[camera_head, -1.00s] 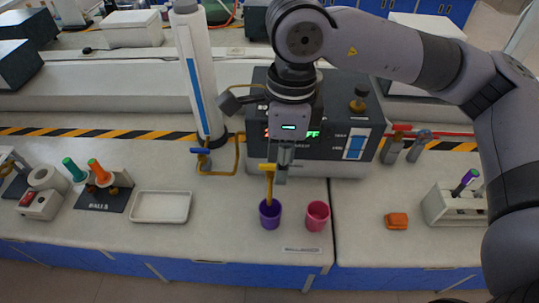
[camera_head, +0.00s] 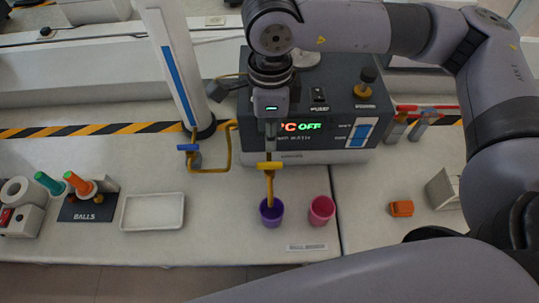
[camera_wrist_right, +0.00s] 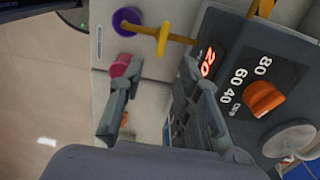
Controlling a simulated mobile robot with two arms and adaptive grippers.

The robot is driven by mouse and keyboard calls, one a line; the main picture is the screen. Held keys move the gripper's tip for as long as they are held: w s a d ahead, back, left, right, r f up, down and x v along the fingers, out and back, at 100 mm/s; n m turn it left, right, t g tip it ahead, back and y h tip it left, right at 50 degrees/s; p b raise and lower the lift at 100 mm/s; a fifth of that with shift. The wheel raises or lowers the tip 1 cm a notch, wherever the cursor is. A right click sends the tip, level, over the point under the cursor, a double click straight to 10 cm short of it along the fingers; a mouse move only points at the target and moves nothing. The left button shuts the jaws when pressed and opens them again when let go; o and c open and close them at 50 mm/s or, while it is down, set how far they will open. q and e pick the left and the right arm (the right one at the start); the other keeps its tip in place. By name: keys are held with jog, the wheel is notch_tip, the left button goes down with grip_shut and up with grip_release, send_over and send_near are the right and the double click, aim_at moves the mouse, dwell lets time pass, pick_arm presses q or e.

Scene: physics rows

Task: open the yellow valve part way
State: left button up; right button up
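The yellow valve (camera_head: 269,166) shows a yellow crossbar handle on a thin yellow pipe, above a purple cup (camera_head: 271,213). In the right wrist view its yellow handle (camera_wrist_right: 163,38) lies just beyond the fingertips, roughly between them. My right gripper (camera_head: 270,142) points down close above and behind the handle, seen edge-on. In the wrist view the right gripper (camera_wrist_right: 158,70) has its two grey fingers apart, with nothing held between them. I cannot tell whether a finger touches the handle. My left gripper is not in view.
A dark heating unit (camera_head: 325,110) stands right behind the valve. A pink cup (camera_head: 321,210) stands right of the purple one. A blue-handled valve (camera_head: 188,148) on a yellow pipe is to the left. A white tray (camera_head: 153,211) and an orange block (camera_head: 401,208) lie on the bench.

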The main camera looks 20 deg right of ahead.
aim_at(270, 163)
notch_tip(270, 163, down, 4)
jog(key=shift+w+p, duration=0.15)
jog(key=shift+p, duration=0.3)
notch_tip(270, 163, down, 6)
jog(key=shift+f+p, duration=0.1)
jog(key=shift+p, duration=0.55)
jog(key=shift+f, duration=0.75)
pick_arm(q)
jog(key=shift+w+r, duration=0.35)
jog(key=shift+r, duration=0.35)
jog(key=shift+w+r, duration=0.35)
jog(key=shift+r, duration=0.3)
pick_arm(e)
jog(key=shift+w, duration=0.1)
grip_shut()
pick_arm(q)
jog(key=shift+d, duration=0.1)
